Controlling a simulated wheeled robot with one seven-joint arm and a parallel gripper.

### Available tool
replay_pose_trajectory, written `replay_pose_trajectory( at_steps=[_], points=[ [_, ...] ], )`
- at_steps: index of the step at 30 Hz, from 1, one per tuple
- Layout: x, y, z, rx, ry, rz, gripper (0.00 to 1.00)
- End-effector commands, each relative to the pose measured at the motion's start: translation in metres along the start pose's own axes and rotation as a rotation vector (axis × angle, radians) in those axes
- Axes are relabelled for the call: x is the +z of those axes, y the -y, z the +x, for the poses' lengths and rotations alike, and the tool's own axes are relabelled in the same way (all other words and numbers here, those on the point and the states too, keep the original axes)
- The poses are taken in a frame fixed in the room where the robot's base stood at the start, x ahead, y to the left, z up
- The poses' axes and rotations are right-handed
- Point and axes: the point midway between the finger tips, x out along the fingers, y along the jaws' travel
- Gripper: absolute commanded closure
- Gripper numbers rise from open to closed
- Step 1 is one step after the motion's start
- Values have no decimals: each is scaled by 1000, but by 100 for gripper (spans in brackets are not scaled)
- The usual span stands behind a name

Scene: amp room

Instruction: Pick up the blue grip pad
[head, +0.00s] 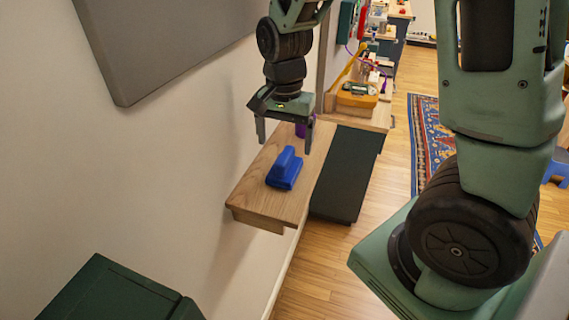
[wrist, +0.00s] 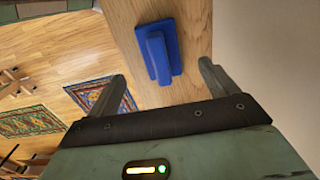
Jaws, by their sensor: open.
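The blue grip pad (head: 285,168) lies on a narrow wooden wall shelf (head: 258,196) in the head view, with its raised handle upward. In the wrist view the blue grip pad (wrist: 160,52) lies on the wood ahead of the fingers, between their lines. My gripper (head: 284,146) is open and empty, pointing down above the shelf in the head view. In the wrist view my gripper (wrist: 162,76) has its two fingers apart, and neither touches the pad. The exact height above the pad cannot be told.
A purple object (head: 304,126) stands on the shelf behind the pad. A dark green box (head: 345,172) stands right of the shelf. A yellow case (head: 357,96) lies farther back. A grey panel (head: 160,40) hangs on the left wall. A dark green object (head: 115,292) is at front left.

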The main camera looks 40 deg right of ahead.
Motion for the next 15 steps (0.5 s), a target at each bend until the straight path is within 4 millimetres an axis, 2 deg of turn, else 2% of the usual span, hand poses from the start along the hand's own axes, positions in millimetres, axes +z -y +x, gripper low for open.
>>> replay_pose_trajectory(
  at_steps=[3, 11, 15],
  points=[
    [0, 0, 14, 2, 1, 0, 15],
    [-1, 0, 29, 3, 2, 0, 15],
    [-3, -1, 46, 5, 3, 0, 15]
  ],
)
